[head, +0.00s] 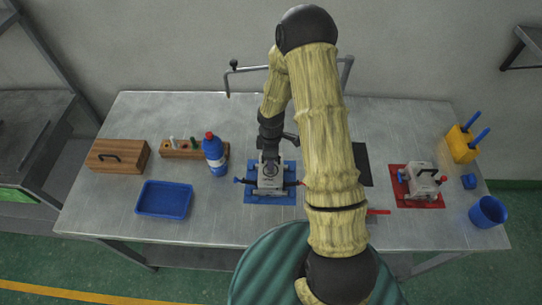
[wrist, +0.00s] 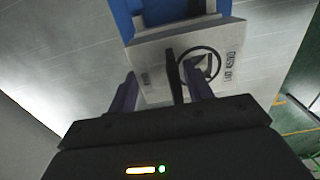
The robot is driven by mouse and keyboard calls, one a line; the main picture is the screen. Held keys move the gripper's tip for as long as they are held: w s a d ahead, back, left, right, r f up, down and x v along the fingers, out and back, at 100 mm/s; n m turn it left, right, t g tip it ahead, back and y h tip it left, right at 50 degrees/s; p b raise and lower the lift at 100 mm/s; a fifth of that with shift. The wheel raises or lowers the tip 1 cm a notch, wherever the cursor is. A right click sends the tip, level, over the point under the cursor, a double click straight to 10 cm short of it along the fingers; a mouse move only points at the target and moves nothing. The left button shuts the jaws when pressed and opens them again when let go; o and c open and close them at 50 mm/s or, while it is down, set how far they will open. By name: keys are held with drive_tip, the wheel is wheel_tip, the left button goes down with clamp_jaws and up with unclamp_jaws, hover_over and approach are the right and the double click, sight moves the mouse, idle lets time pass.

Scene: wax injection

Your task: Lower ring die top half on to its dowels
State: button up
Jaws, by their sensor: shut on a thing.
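The ring die (head: 270,186) is a pale grey metal block on a blue mat (head: 270,199) at the middle of the table. My gripper (head: 270,163) is directly above it, pointing down. In the wrist view my gripper (wrist: 160,88) has its two dark fingers at the die top half (wrist: 150,60), a pale plate with printed lettering and a round ring mark. The gripper is shut on this top half. A dark upright bar shows between the fingers. The dowels and the seam between the halves are hidden, so I cannot tell whether the top half is seated.
Left are a blue tray (head: 164,200), a wooden box (head: 118,155), a wooden rack (head: 186,149) and a blue bottle (head: 214,156). Right are another die (head: 421,180) on a red mat (head: 418,202), a yellow holder (head: 461,145) and a blue cup (head: 488,212).

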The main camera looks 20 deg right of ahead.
drive_tip(key=shift+f+b, duration=0.85)
drive_tip(key=shift+f, duration=0.35)
idle(0.6)
drive_tip(key=o, duration=1.6)
wheel_tip(320, 180, up, 18)
drive_tip(key=b, duration=0.2)
drive_tip(key=shift+f, duration=0.25)
